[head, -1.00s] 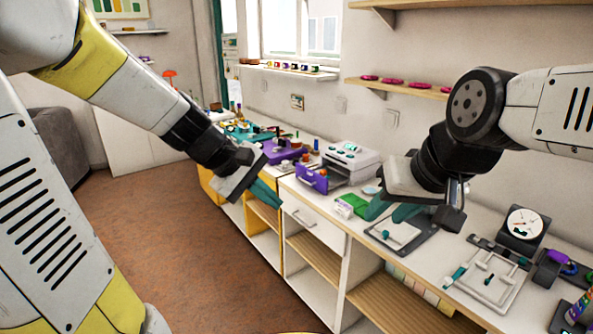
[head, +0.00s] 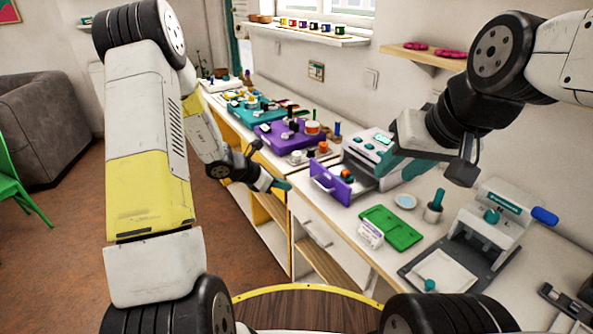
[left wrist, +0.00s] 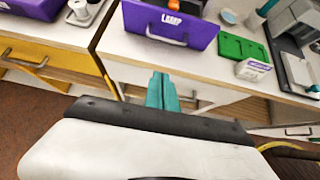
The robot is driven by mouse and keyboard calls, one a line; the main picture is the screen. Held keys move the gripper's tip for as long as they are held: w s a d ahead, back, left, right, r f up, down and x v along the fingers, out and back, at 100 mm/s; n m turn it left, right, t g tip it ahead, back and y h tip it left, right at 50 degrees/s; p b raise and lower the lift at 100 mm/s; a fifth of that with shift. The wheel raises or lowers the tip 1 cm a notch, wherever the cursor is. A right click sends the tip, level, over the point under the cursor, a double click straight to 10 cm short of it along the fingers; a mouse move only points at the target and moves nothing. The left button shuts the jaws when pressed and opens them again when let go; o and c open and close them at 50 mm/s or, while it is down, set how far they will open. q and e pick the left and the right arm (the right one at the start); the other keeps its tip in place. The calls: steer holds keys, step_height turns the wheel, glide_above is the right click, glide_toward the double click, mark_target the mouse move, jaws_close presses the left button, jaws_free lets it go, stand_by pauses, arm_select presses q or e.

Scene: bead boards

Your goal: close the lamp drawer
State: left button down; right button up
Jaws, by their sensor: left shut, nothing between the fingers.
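The lamp drawer (head: 328,186) has a purple front and sticks out, open, from a white machine (head: 367,150) on the counter. An orange-and-dark item shows inside it. In the left wrist view the purple front (left wrist: 195,32) carries a white label reading "LAMP" and a pale handle. My left gripper (head: 279,184) is shut and empty, left of the drawer front and apart from it; its teal fingers (left wrist: 162,90) point toward the counter edge below the drawer. My right gripper (head: 400,168) hangs by the right side of the machine; whether its fingers are open is unclear.
A purple case (head: 290,137) and several small parts lie behind and left. Open shelves are below the counter.

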arm_select(q)
steer(key=shift+w+d+f, duration=0.8)
steer(key=shift+w+d, duration=0.2)
steer(key=shift+d, duration=0.4)
steer(key=shift+w+d+f, duration=0.75)
steer(key=shift+w+d, duration=0.3)
steer(key=shift+d, duration=0.35)
steer(key=shift+w+d+f, duration=0.8)
steer(key=shift+w+d, duration=0.2)
steer(key=shift+d, duration=0.4)
